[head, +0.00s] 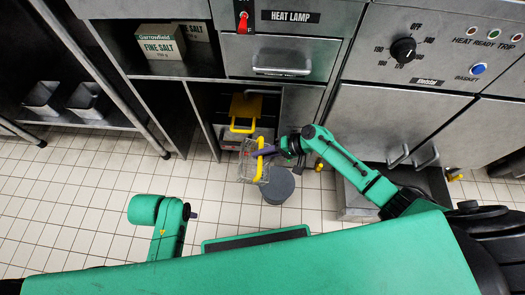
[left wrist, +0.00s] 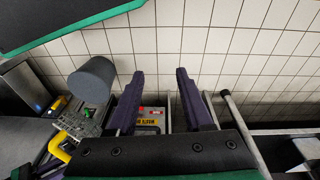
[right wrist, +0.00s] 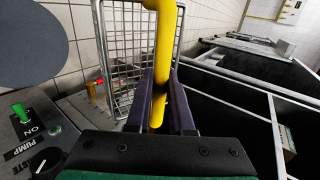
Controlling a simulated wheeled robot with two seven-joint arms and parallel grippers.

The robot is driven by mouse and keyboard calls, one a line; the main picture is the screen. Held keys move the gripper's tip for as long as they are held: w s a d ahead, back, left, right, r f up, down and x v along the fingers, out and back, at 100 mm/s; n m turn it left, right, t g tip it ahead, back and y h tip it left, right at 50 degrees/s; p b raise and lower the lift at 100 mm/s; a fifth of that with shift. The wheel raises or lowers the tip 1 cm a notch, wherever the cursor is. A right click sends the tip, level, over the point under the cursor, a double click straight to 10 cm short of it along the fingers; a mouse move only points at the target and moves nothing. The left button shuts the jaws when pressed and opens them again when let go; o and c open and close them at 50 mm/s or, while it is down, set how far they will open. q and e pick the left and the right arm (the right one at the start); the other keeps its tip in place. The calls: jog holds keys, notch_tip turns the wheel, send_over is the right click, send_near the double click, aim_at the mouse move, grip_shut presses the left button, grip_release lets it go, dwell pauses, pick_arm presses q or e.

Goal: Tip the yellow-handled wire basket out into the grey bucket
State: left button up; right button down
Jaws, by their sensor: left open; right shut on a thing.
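The wire basket (head: 250,166) hangs by its yellow handle (head: 262,168) from my right gripper (head: 270,152), which is shut on that handle. In the right wrist view the handle (right wrist: 164,40) runs between the fingers, with the basket mesh (right wrist: 122,45) behind it. The grey bucket (head: 277,187) stands on the floor just right of the basket in the head view. The bucket (left wrist: 95,78) and basket (left wrist: 82,118) also show in the left wrist view. My left gripper (left wrist: 163,88) is open and empty, away from both. The basket's contents cannot be made out.
An open cabinet bay behind the basket holds another yellow-handled item (head: 243,112). A salt box (head: 160,42) sits on a shelf, and metal containers (head: 45,97) stand at far left. A panel with a green pump switch (right wrist: 20,112) is near my right gripper. Tiled floor (head: 80,190) is clear at left.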

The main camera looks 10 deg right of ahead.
jog(key=h+p, duration=0.1)
jog(key=a+p, duration=0.1)
jog(key=p, duration=0.1)
jog(key=shift+w+r+h, duration=0.1)
jog(key=shift+r+h, duration=0.05)
jog(key=shift+h, duration=0.25)
jog(key=h+p, duration=0.1)
jog(key=p, duration=0.1)
jog(key=a+h+p, duration=0.1)
jog(key=p, duration=0.1)
jog(key=shift+w+a+g+h, duration=0.1)
jog(key=shift+w+g+h, duration=0.05)
jog(key=shift+g+h, duration=0.2)
pick_arm(q)
jog(key=s+a+f+p, duration=0.1)
jog(key=s+a+f, duration=0.3)
jog(key=s+f, duration=0.6)
jog(key=shift+s+f+y, duration=0.15)
jog(key=shift+f+y, duration=0.15)
jog(key=shift+f, duration=1.6)
pick_arm(e)
jog(key=shift+a+h, duration=0.15)
jog(key=shift+h, duration=0.2)
